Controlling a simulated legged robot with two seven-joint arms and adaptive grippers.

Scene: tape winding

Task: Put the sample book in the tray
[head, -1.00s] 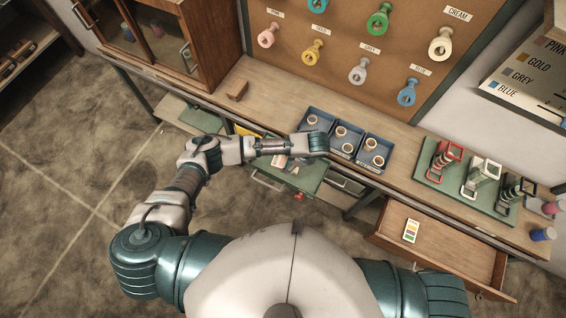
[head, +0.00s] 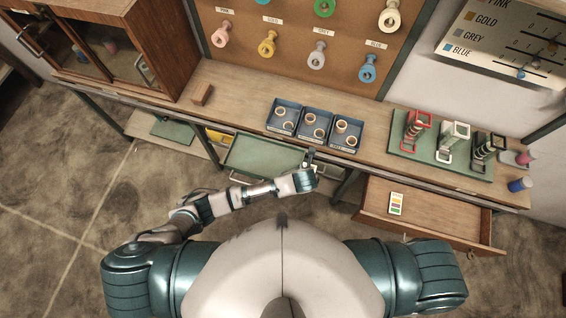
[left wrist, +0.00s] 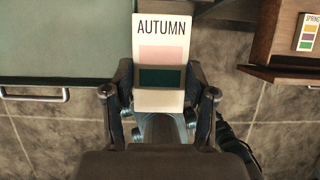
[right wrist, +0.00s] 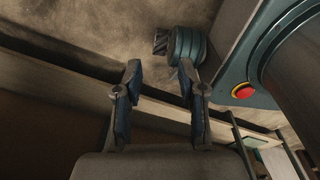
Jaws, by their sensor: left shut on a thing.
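My left gripper (left wrist: 160,80) is shut on a sample book (left wrist: 162,52), a pale card lettered AUTUMN with a pink and a dark green swatch. In the head view my left gripper (head: 309,166) is below the bench's front edge, by the right end of a green pull-out tray (head: 255,155); the book is barely visible there. The tray, with its handle, also shows left of the book in the left wrist view (left wrist: 50,40). The book is apart from the tray's visible surface. My right gripper (right wrist: 158,85) is open and empty; it is outside the head view.
An open wooden drawer (head: 450,221) at right holds a card lettered SPRING (left wrist: 306,32). Blue bins (head: 315,125) with rings and a green board (head: 440,157) with coloured stands are on the bench. The visible tray surface is clear.

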